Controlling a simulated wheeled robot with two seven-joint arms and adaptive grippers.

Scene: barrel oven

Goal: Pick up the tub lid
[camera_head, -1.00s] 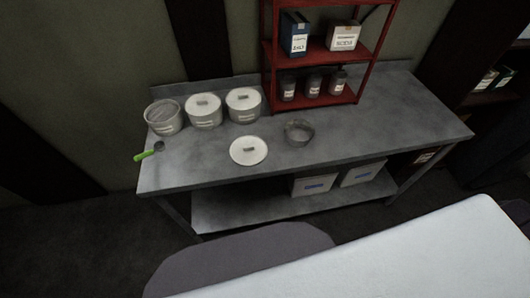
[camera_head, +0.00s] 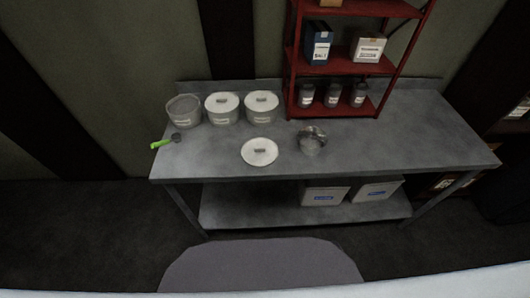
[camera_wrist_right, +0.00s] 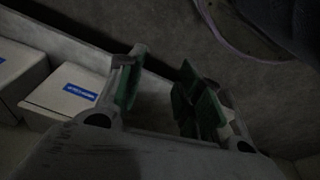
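The white round tub lid (camera_head: 260,152) lies flat on the grey table, its dark handle strip facing up. Behind it, an uncovered tub (camera_head: 184,112) stands at the left of two tubs with lids on, the middle tub (camera_head: 222,109) and the right tub (camera_head: 261,107). In the right wrist view my right gripper (camera_wrist_right: 160,88) has its green-padded fingers apart, with nothing between them. No gripper shows in the head view, and my left gripper is out of view.
A scoop with a green handle (camera_head: 163,143) lies at the table's left edge. A metal bowl (camera_head: 310,146) sits right of the lid. A red shelf (camera_head: 345,67) stands at the back. White boxes (camera_head: 325,196) fill part of the lower shelf. The table's right part (camera_head: 420,140) is clear.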

